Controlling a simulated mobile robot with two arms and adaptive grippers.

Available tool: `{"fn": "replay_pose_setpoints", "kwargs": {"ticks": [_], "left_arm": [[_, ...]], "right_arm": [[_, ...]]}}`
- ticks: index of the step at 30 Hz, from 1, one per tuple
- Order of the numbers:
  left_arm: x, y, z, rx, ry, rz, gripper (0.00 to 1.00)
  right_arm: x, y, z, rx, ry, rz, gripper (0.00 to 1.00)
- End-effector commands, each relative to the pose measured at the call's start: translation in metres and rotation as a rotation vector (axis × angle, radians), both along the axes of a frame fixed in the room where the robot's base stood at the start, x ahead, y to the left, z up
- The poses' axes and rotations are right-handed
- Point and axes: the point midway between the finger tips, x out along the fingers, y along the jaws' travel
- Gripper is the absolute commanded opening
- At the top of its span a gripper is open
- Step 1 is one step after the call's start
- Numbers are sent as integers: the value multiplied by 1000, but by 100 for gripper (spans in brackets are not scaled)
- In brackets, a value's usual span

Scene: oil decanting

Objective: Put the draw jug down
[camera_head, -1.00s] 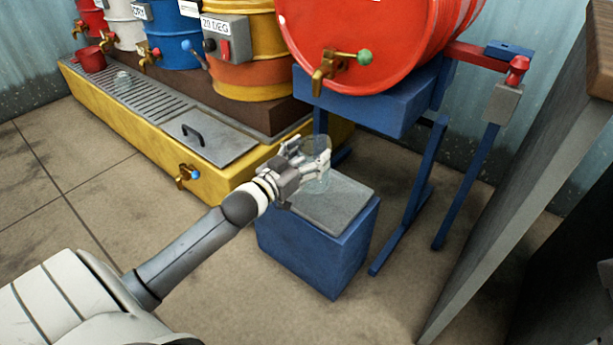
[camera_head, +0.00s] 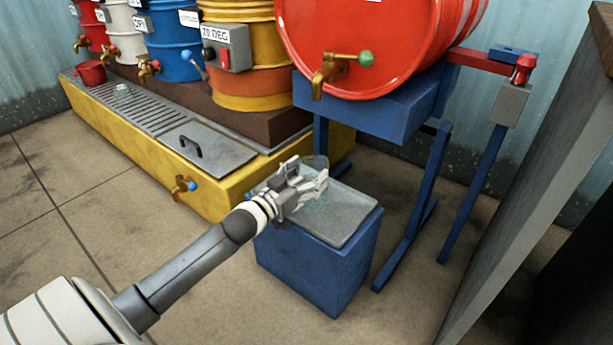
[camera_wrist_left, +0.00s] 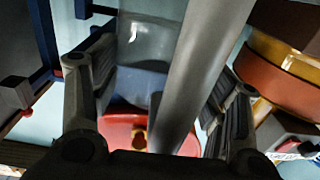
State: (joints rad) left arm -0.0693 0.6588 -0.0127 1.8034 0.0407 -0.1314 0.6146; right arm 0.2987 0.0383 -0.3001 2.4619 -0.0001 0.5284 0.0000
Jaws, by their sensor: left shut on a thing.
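The draw jug (camera_head: 317,162) is a clear, see-through vessel. My left gripper (camera_head: 318,183) is shut on it, over the left part of the grey top of a blue stand (camera_head: 315,265). The gripper's fingers hide part of the jug, and I cannot tell whether its base touches the top. In the left wrist view, the two dark fingers of my left gripper (camera_wrist_left: 165,100) flank the clear jug wall (camera_wrist_left: 147,40) and a grey bar. My right gripper is not in view.
A red drum (camera_head: 400,40) with a brass tap (camera_head: 327,72) lies on a blue frame behind the stand. A yellow trough (camera_head: 150,150) runs along the left, with upright drums behind it. The right part of the stand's top (camera_head: 352,212) is bare.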

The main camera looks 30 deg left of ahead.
Motion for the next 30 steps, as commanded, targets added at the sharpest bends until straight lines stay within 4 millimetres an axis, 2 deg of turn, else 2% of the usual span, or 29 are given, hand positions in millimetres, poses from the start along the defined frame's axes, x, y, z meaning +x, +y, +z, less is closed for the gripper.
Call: {"fn": "replay_pose_setpoints", "kwargs": {"ticks": [4,5,10,22,27,30], "left_arm": [[0,0,-2,-1,0,0,30],[0,0,-3,-1,0,0,70],[0,0,-2,-1,0,0,90],[0,0,1,1,-1,0,90],[-15,0,1,-3,2,-1,90],[-29,2,2,-2,4,0,90]], "right_arm": [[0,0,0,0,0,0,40],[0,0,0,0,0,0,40],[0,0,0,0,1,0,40],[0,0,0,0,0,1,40],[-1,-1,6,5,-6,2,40],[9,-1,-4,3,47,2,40]]}}
